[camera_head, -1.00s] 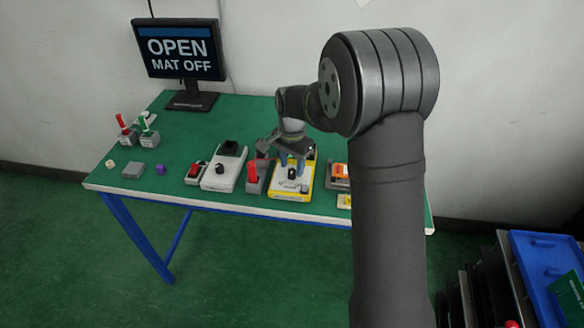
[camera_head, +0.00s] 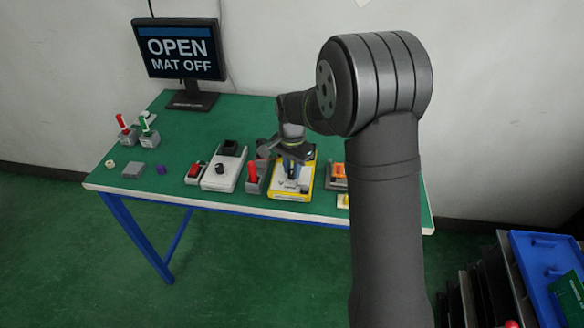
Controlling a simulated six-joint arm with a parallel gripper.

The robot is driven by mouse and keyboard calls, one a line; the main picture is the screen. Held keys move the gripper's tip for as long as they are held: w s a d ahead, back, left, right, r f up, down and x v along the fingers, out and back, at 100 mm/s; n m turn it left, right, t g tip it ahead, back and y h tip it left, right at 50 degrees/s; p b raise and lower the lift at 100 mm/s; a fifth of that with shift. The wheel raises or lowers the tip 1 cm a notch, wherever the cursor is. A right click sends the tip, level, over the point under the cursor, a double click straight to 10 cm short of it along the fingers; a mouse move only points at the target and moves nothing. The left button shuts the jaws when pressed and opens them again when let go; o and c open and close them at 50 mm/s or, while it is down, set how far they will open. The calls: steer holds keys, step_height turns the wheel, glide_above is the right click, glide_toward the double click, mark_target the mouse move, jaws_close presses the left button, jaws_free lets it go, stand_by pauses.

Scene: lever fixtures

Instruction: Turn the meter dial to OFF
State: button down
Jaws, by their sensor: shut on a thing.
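A yellow meter (camera_head: 290,192) with a pale face lies on the green table, right of the red lever fixture. My gripper (camera_head: 291,172) points down over the meter's face and is shut at its dial. The fingers and wrist hide the dial, so I cannot tell where its pointer stands.
A red lever fixture (camera_head: 254,176) stands close to the yellow meter's left side. An orange-and-grey fixture (camera_head: 338,172) is to its right, partly behind my arm. A monitor (camera_head: 180,50) reads "OPEN MAT OFF". The table's back middle (camera_head: 240,120) is clear.

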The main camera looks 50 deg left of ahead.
mark_target(292, 171)
steer(key=n, duration=0.4)
steer(key=shift+n, duration=2.3)
steer(key=c, duration=1.2)
jaws_free()
steer(key=shift+c, duration=0.2)
steer(key=shift+r, duration=0.1)
step_height(292, 171, up, 17)
steer(key=shift+r, duration=0.15)
